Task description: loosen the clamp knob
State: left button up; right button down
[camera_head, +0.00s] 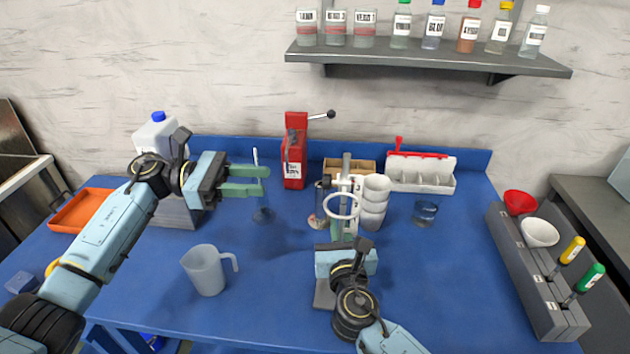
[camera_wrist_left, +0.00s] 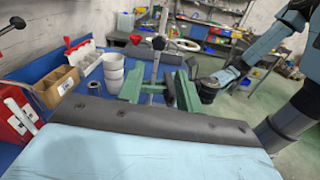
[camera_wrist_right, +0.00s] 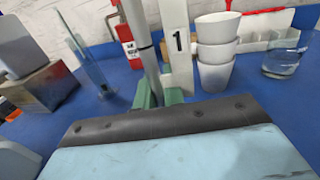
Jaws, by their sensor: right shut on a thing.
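A stand with an upright grey rod (camera_head: 346,165) and a white ring (camera_head: 341,207) is at the centre of the blue table. Dark round knobs show by the stand in the left wrist view; one looks like the clamp knob (camera_wrist_left: 158,43), though I cannot be certain. My right gripper (camera_head: 342,236) is shut on the stand's rod, which also shows between its green fingers in the right wrist view (camera_wrist_right: 139,40). My left gripper (camera_head: 256,180) is open and empty, left of the stand and apart from it. Its fingers point right, towards the stand.
White stacked cups (camera_head: 374,203) stand close right of the stand. A red press (camera_head: 294,150) with a black-balled lever is behind. A measuring jug (camera_head: 205,270) stands front left, a thin glass cylinder (camera_head: 262,213) below my left gripper, and a small glass (camera_head: 425,213) to the right.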

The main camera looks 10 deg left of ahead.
aim_at(331, 182)
pick_arm(q)
jog(key=d, duration=1.1)
jog(key=shift+w+d, duration=0.25)
jog(key=shift+w, duration=0.1)
jog(key=c, duration=0.7)
jog(key=shift+n, duration=1.4)
jog(key=o, duration=0.7)
